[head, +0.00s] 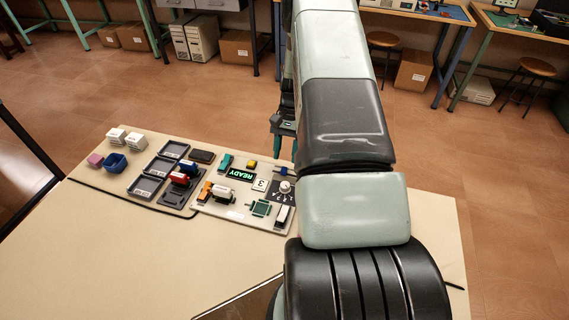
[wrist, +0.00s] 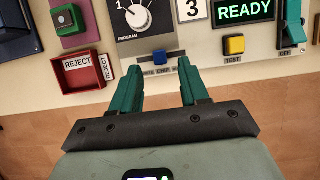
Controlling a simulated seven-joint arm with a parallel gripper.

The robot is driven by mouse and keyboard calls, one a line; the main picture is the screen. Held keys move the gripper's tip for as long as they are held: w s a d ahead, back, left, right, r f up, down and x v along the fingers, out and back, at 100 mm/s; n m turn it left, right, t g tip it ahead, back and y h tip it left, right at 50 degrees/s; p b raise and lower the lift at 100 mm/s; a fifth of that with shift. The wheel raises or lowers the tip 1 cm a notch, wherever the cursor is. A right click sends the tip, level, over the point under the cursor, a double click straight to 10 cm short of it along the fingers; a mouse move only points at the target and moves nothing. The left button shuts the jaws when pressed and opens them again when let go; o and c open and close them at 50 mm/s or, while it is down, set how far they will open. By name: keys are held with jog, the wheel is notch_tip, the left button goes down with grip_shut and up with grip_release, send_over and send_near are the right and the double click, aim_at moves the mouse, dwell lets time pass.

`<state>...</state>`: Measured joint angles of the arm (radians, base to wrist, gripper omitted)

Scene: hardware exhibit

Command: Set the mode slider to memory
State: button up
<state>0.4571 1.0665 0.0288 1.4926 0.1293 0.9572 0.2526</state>
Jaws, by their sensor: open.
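The mode slider (wrist: 159,57) is a small blue cap on a dark track at the board's edge, below the program dial in the wrist view. It sits near the middle of the track. Small labels lie under it; the middle one seems to read CHIP, and the outer ones are partly covered by my fingers. My gripper (wrist: 159,72) is open and empty, its two teal fingers either side of the slider in the picture. Contact cannot be told. In the head view my gripper (head: 283,125) hangs beyond the board's far edge, and the slider (head: 284,172) shows small and blue.
The program dial (wrist: 137,16), the READY display (wrist: 244,10), a yellow test button (wrist: 234,46) and a teal rocker switch (wrist: 291,30) are close by. A red reject bin (wrist: 84,72) stands left of my fingers. Bare floor lies beyond the table edge.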

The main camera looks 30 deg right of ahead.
aim_at(283, 168)
jog(key=shift+x, duration=2)
grip_shut()
jog(key=shift+a, duration=0.1)
